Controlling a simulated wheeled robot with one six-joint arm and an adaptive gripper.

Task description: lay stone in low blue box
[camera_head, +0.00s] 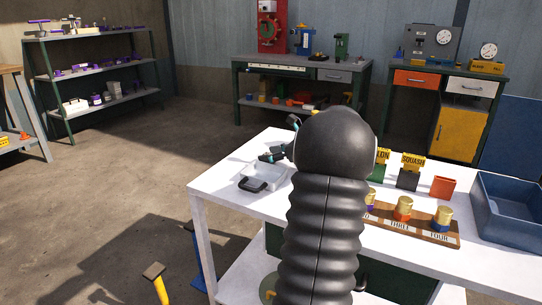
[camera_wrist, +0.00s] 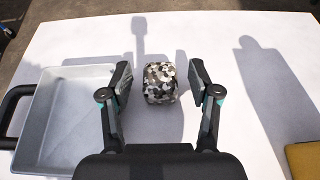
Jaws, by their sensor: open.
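The stone (camera_wrist: 160,83) is a small block with a mottled black, grey and white surface. In the wrist view it lies on the white table, between the spread fingers of my gripper (camera_wrist: 158,85), with a gap on each side. My gripper is open and empty. In the head view my arm hides the stone, and only part of my gripper (camera_head: 276,152) shows at the arm's left. The low blue box (camera_head: 510,212) stands at the right end of the table in the head view, open at the top.
A white tray with a black handle (camera_wrist: 62,110) lies left of my gripper. On the white table (camera_head: 222,188), a wooden board (camera_head: 437,231) with labelled cups and several small labelled boxes stand between my arm and the blue box. Shelves and workbenches line the back wall.

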